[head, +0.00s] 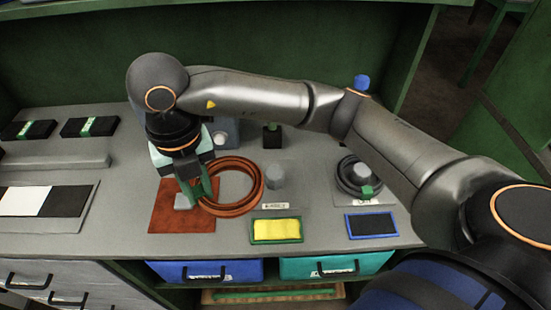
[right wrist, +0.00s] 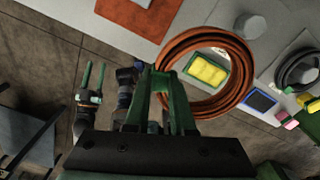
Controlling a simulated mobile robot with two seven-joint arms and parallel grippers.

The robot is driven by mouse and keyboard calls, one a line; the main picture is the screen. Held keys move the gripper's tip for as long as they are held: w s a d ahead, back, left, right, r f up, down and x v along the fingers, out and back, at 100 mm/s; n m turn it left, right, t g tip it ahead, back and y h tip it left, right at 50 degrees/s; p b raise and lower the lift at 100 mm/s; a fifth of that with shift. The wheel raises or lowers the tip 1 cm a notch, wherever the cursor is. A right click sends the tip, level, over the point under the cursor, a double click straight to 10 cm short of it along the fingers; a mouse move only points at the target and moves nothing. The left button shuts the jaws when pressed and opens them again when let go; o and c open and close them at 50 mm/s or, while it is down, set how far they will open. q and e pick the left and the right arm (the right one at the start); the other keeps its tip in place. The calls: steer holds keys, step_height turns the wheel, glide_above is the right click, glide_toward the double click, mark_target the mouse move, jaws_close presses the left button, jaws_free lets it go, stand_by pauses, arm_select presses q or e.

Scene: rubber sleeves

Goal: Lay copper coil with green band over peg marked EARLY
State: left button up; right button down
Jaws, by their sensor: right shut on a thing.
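My right gripper (head: 199,196) is shut on the left side of the copper coil (head: 236,210). In the right wrist view the same coil (right wrist: 248,72) hangs from the green fingertips, and its opening shows a yellow pad behind it. I cannot make out a green band on it; the green fingers cover the gripped part. A grey peg (head: 275,177) stands just right of the coil, outside its loop, with a small label plate (head: 276,206) in front; its lettering is too small to read. My left gripper (right wrist: 93,80) shows in the right wrist view with its fingers apart and empty.
A rust-red mat (head: 165,222) lies under the gripper, with a grey block (head: 184,201) on it. A dark coil (head: 345,184) with a green band lies around another peg at right. A green-framed yellow pad (head: 276,230) and a blue-framed dark pad (head: 371,225) lie in front.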

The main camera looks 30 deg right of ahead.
mark_target(236, 168)
steer(key=w+d+f, duration=0.1)
steer(key=d, duration=0.2)
steer(key=w+d+f, duration=0.1)
steer(key=d, duration=0.1)
steer(key=w+d+f, duration=0.1)
steer(key=d+f, duration=0.1)
steer(key=d, duration=0.1)
steer(key=shift+d+p, duration=0.3)
steer(key=shift+d, duration=0.05)
steer(key=d+f, duration=0.1)
steer(key=f, duration=0.1)
steer(key=w+d+f, duration=0.1)
steer(key=f, duration=0.1)
steer(key=shift+d, duration=0.4)
steer(key=shift+w+d+f, duration=0.25)
steer(key=shift+d+f, duration=0.15)
steer(key=shift+f, duration=0.2)
steer(key=shift+w+d+f, duration=0.1)
steer(key=shift+d+f, duration=0.05)
steer(key=shift+f, duration=0.75)
steer(key=shift+d+f, duration=0.1)
steer(key=shift+f, duration=0.75)
steer(key=shift+f, duration=0.1)
steer(key=shift+f, duration=0.15)
steer(key=c, duration=1)
jaws_free()
steer(key=shift+c, duration=0.2)
